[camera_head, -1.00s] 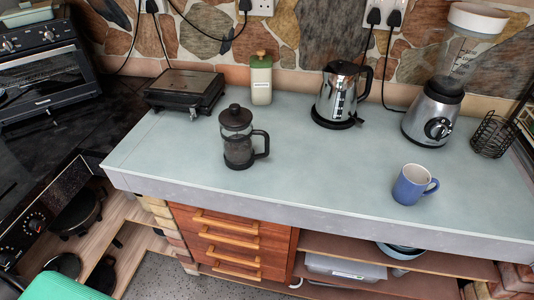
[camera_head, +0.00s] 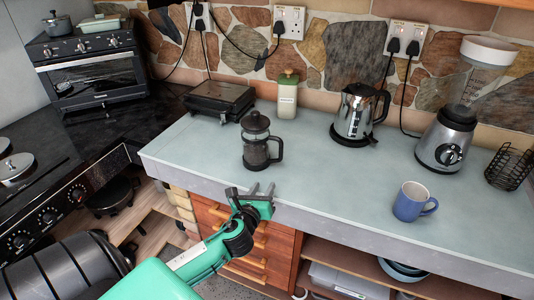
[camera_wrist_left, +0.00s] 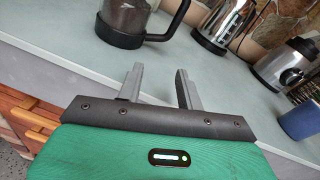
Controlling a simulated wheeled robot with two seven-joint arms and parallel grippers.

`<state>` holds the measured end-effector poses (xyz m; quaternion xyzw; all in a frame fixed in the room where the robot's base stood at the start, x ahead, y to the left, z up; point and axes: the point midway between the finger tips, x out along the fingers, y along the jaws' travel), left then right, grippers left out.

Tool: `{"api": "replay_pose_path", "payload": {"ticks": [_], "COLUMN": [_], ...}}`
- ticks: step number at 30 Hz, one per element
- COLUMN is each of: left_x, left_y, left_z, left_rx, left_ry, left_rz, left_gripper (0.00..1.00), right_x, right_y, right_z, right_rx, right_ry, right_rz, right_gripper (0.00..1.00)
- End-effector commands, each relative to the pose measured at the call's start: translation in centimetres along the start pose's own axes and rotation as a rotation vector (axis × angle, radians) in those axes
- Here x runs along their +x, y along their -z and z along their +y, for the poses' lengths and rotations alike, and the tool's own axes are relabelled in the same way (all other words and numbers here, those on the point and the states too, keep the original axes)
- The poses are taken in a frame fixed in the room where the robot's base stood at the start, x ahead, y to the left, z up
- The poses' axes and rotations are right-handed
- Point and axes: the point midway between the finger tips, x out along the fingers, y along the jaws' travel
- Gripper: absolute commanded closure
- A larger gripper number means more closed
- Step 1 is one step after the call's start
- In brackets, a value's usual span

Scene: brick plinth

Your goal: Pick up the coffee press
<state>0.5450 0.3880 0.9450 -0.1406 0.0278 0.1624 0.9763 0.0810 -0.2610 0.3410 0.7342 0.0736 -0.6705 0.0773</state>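The coffee press (camera_head: 256,143) stands upright on the pale counter, with a dark lid, a glass body and a black handle on its right. My left gripper (camera_head: 262,190) is in front of it at the counter's front edge, apart from it. In the left wrist view the two fingers (camera_wrist_left: 158,88) are spread with nothing between them. The press's lower part and handle show there too, above the fingers (camera_wrist_left: 122,22); its top is cut off. My right gripper is not in view.
A blue mug (camera_head: 411,202) stands at the right on the counter (camera_head: 330,185). A kettle (camera_head: 357,115), a green-white canister (camera_head: 287,95), a black grill (camera_head: 219,100) and a blender (camera_head: 447,137) stand along the back. The counter right of the press is clear.

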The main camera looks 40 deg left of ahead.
Motion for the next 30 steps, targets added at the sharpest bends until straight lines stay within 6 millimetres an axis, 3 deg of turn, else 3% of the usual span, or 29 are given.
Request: {"api": "replay_pose_path", "payload": {"ticks": [3, 7, 11, 21, 30], "left_x": [0.9, 1.4, 2.8, 8.4, 10.4], "left_y": [-1.9, -2.8, -3.1, -3.5, -3.6], "left_z": [-0.7, -1.0, -1.2, -1.6, -1.8], "left_rx": [0.17, 0.264, 0.277, 0.273, 0.271], "left_ry": [0.043, 0.063, 0.065, 0.064, 0.064], "left_rz": [-0.059, -0.091, -0.096, -0.093, -0.092], "left_gripper": [0.63, 0.63, 0.63, 0.63, 0.63], "right_x": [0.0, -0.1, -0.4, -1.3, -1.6], "right_y": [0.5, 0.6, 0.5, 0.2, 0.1], "right_z": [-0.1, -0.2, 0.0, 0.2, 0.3], "right_rx": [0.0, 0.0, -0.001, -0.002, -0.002], "right_ry": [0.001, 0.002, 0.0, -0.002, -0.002], "right_rz": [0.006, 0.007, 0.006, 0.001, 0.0], "right_gripper": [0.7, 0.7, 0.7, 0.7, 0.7]}}
